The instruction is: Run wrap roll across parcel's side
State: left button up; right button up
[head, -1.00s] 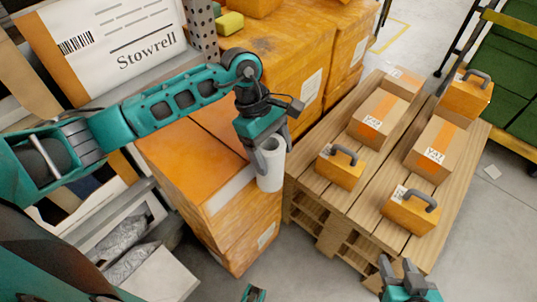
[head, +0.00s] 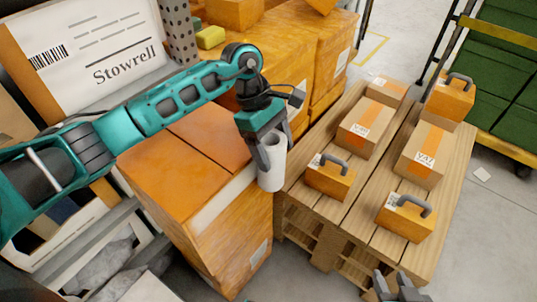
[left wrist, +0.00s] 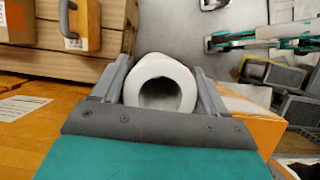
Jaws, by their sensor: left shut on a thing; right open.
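The white wrap roll (head: 272,168) stands roughly upright at the right end of the parcel's near side. My left gripper (head: 266,150) is shut on it. The left wrist view looks into the roll's open end (left wrist: 184,88), between the two fingers (left wrist: 160,88). The parcel is an orange carton (head: 175,180) on the floor side, left of the roll. A white band (head: 222,197) runs along the upper part of its side up to the roll. Whether the roll touches the parcel is unclear. My right gripper (head: 397,284) is open and empty at the bottom edge, partly cut off.
A wooden pallet (head: 335,212) with several cartons and handled orange boxes (head: 330,177) stands close right of the roll. More orange cartons (head: 330,40) and a Stowrell board (head: 85,40) are behind. Green crates (head: 500,70) stand far right.

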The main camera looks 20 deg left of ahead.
pick_arm(q)
jog(key=shift+w+d+b, duration=0.3)
jog(key=shift+w+b, duration=0.3)
jog(key=shift+w, duration=0.2)
jog(key=shift+w+d+b, duration=0.3)
jog(key=shift+w+b, duration=0.3)
jog(key=shift+w, duration=0.2)
jog(key=shift+s+a+r+p, duration=0.1)
jog(key=shift+s+a+p, duration=0.15)
jog(key=shift+s+p, duration=0.15)
jog(key=shift+s+a+p, duration=0.2)
jog(key=shift+s+a, duration=0.05)
jog(key=shift+s, duration=0.35)
jog(key=shift+s+a+p, duration=0.2)
jog(key=shift+s, duration=0.45)
jog(key=shift+s+a+p, duration=0.2)
jog(key=shift+s+a, duration=0.05)
jog(key=shift+s, duration=0.35)
jog(key=s+a+p, duration=0.1)
jog(key=s+a, duration=0.2)
jog(key=s, duration=0.5)
jog(key=shift+s, duration=0.35)
